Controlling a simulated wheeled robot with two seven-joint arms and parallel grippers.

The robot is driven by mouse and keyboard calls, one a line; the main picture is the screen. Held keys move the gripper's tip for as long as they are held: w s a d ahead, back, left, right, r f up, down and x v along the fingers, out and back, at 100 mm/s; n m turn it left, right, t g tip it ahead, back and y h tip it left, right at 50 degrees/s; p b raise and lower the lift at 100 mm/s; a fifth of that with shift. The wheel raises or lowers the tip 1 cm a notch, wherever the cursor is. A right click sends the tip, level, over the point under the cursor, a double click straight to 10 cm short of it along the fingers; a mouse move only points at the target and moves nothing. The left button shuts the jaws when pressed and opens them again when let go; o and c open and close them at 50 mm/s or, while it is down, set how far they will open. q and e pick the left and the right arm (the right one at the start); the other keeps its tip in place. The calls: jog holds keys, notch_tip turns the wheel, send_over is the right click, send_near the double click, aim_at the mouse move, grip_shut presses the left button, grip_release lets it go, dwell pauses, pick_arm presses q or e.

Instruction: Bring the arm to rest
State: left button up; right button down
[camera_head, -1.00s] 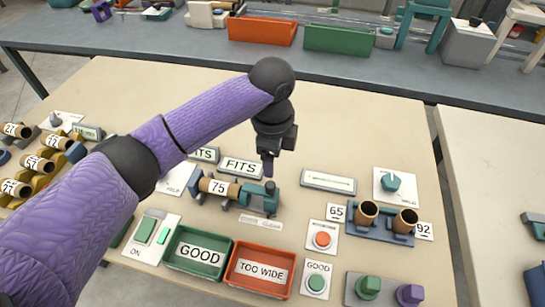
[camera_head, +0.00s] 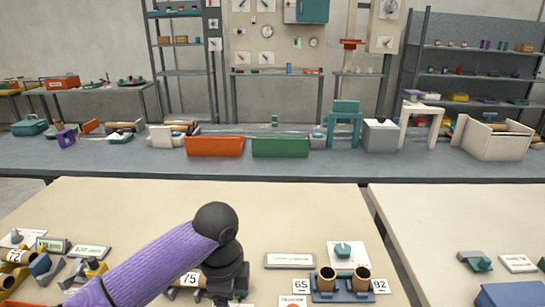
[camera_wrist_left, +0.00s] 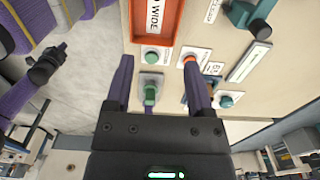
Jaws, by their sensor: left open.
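My left arm, in purple, comes in from the bottom left of the head view. Its dark wrist hangs over the front of the beige table (camera_head: 300,215), and its fingertips are cut off below. In the left wrist view my left gripper (camera_wrist_left: 158,75) has its two purple fingers spread apart with nothing held between them. Past the fingers are a green button (camera_wrist_left: 151,57), an orange button (camera_wrist_left: 189,60) and a green knob (camera_wrist_left: 150,93). A tube labelled 75 (camera_head: 190,280) is partly hidden beside the wrist. No right gripper can be made out.
A blue holder (camera_head: 342,296) with two brown tubes stands right of the wrist, below a teal dial (camera_head: 343,250). The orange TOO WIDE bin (camera_wrist_left: 157,22) shows in the wrist view. Orange (camera_head: 214,146) and green (camera_head: 280,147) bins sit on the back bench. The table's far half is clear.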

pick_arm(q)
jog(key=s+d+f+n+t+h, duration=0.1)
jog(key=s+d+f+n+h, duration=0.3)
jog(key=s+f, duration=0.5)
jog(key=s+a+f+n+t+y, duration=0.15)
jog(key=s+a+n+y, duration=0.25)
jog(key=s+a+n, duration=0.8)
jog(key=s+f, duration=0.2)
jog(key=f, duration=0.7)
jog(key=s+f, duration=0.2)
jog(key=f, duration=0.7)
jog(key=s+a+f+g, duration=0.2)
jog(key=s+f, duration=0.8)
jog(key=s, duration=0.2)
jog(key=shift+s+f+b, duration=0.15)
jog(key=shift+s+b, duration=0.25)
